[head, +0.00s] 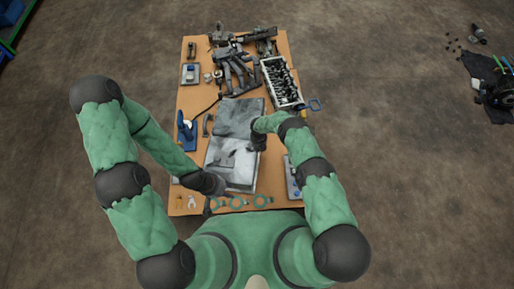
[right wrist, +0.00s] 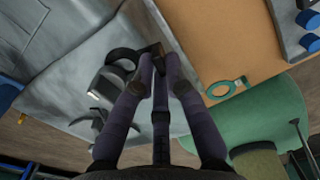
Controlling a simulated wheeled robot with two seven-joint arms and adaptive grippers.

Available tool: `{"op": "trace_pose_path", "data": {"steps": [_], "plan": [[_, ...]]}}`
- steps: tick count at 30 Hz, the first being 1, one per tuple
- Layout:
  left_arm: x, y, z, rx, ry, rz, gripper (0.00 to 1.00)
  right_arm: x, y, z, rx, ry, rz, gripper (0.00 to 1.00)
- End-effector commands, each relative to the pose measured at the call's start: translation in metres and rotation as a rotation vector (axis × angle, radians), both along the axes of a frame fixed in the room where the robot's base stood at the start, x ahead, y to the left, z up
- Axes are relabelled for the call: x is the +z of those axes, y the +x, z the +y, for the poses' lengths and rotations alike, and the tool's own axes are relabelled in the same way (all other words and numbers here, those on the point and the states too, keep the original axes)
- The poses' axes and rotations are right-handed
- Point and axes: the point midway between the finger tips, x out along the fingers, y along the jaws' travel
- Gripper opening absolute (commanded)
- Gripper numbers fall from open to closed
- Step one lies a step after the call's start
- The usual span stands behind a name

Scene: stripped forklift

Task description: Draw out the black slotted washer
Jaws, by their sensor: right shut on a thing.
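In the right wrist view, my right gripper (right wrist: 158,58) is shut on a black piece, which looks like the black slotted washer (right wrist: 122,56). Its curved dark part shows to the left of the fingertips, beside a small grey block (right wrist: 105,84). The fingers hide part of it, and I cannot tell whether it touches the block. In the head view, my right gripper (head: 257,146) is over the right side of the grey sheet, and the washer is too small to make out.
The grey sheet (head: 238,118) covers the middle of the wooden table (head: 190,160). A tray of dark parts (head: 280,82) and a dark mechanical assembly (head: 235,65) occupy the far end.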

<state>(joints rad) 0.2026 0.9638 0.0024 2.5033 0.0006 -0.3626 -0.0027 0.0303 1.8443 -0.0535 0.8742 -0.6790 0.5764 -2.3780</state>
Motion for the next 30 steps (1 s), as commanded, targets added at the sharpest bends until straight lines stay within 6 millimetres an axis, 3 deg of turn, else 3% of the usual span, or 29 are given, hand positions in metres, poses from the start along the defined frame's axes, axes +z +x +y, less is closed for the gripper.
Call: {"op": "trace_pose_path", "data": {"steps": [30], "plan": [[0.000,0.000,0.000,0.000,0.000,0.000,0.40,0.002,0.000,-0.016,-0.002,0.000,-0.005,0.00]]}}
